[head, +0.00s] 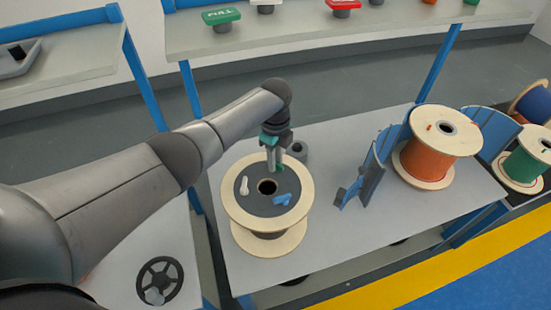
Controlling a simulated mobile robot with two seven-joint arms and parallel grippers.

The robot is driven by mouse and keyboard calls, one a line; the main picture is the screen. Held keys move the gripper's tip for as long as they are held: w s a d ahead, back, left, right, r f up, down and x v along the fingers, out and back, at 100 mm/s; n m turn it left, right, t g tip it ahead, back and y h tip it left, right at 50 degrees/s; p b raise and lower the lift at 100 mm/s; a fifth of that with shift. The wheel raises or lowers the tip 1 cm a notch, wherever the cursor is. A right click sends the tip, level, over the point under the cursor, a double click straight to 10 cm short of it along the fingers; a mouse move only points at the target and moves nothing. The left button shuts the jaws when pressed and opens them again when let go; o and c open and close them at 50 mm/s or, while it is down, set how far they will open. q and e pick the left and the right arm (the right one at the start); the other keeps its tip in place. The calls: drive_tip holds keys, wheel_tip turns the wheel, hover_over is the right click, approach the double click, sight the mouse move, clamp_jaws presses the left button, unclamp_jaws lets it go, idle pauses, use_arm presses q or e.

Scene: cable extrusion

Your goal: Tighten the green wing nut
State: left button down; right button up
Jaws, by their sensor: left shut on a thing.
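A wooden-flanged spool (300,209) stands on the light grey table, with a dark disc (258,207) and a round centre hole on top. A white wing nut (244,186) lies on the left of the disc and a blue wing nut (282,199) on its right. My left gripper (275,166) reaches down at the far edge of the disc. It is shut on the green wing nut (280,168), which shows only as a small green patch by the fingertips. The fingers hide most of it. My right gripper is not in view.
An orange spool (434,150) stands in a blue curved holder (376,160) to the right, with a green spool (522,165) farther right. A dark handwheel (160,283) is at lower left. A small grey round part (297,150) sits behind the gripper. The table's front middle is clear.

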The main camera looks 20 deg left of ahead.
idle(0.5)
use_arm(q)
drive_tip(key=c, duration=0.7)
unclamp_jaws()
drive_tip(key=shift+r, duration=0.1)
wheel_tip(320, 180, up, 15)
drive_tip(key=p, duration=0.3)
drive_tip(key=shift+w, duration=0.1)
